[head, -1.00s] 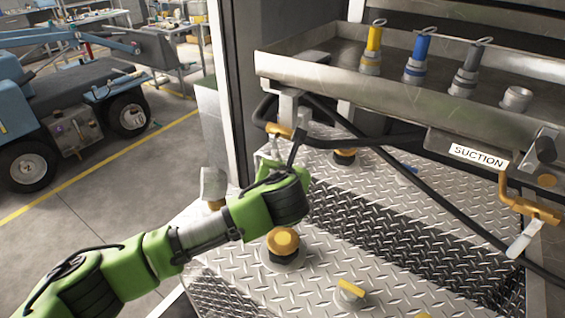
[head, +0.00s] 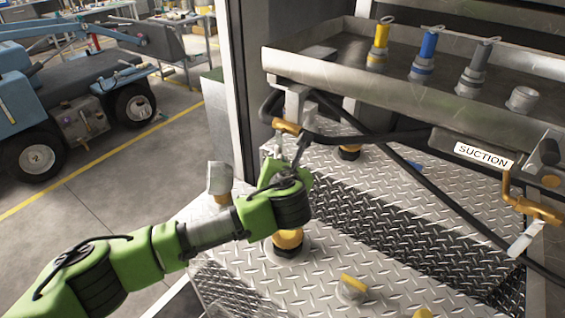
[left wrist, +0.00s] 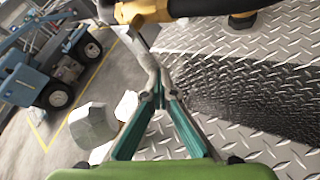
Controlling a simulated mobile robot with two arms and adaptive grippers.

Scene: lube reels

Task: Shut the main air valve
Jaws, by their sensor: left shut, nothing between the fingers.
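A yellow-brass valve (head: 287,127) with a pale grey lever (head: 279,158) hanging down is under the left end of the steel tray. It also shows at the top of the left wrist view (left wrist: 142,11), its lever (left wrist: 147,62) reaching down to the fingertips. No label shows on it, so I cannot tell from lettering that it is the main air valve. My left gripper (head: 296,157) is shut and empty, just below the valve and by the lever. In the left wrist view its fingertips (left wrist: 160,94) meet at the lever's lower end; I cannot tell whether they touch.
A black hose (head: 375,138) runs from near the valve. Another yellow valve (head: 530,208) hangs below the SUCTION label (head: 483,156). Yellow-capped fittings (head: 288,240) stand on the diamond-plate deck (head: 325,275). The steel tray (head: 350,93) overhangs above.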

